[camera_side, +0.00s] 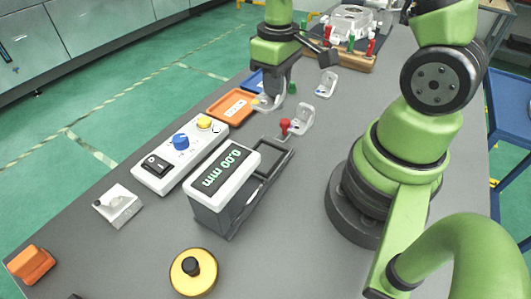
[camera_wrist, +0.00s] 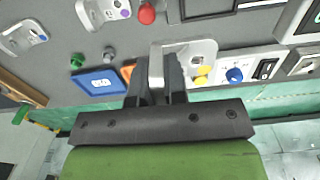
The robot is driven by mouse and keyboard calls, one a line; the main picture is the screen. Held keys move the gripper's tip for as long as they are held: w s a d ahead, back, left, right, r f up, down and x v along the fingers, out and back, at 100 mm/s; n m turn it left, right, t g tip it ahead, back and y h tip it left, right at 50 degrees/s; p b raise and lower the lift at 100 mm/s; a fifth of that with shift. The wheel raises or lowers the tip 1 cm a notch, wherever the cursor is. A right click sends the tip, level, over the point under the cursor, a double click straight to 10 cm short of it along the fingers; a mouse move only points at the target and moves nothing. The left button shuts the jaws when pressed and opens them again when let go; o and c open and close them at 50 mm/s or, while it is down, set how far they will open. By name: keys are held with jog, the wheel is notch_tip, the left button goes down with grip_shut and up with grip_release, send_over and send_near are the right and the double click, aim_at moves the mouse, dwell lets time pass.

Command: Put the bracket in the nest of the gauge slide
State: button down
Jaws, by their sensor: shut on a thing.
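My gripper (camera_side: 270,98) is shut on a pale metal bracket (camera_side: 259,105), held above the table beside the orange tray. In the wrist view, the bracket (camera_wrist: 200,48) has an upright wall between the fingers (camera_wrist: 158,75) and a flat plate reaching right. The gauge (camera_side: 225,172) is a white and grey box reading 0.00 mm. Its dark slide (camera_side: 283,153) lies behind it, apart from the held bracket; the nest's details are too small to tell. Part of a dark frame, seemingly the slide, shows at the top of the wrist view (camera_wrist: 207,14).
Two more brackets stand on the table (camera_side: 303,117) (camera_side: 328,84), near a red knob (camera_side: 285,126). An orange tray (camera_side: 213,116), a blue tray (camera_wrist: 85,90) and a control box (camera_side: 152,183) with knobs lie left of the slide. A clamp fixture (camera_side: 350,62) stands at the back.

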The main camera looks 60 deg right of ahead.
send_over(272, 151)
notch_tip(272, 151, down, 10)
jog(key=shift+r, duration=0.2)
dwell(0.3)
jog(key=shift+f, duration=0.15)
jog(key=c, duration=1.2)
grip_release()
jog(key=shift+o, duration=0.2)
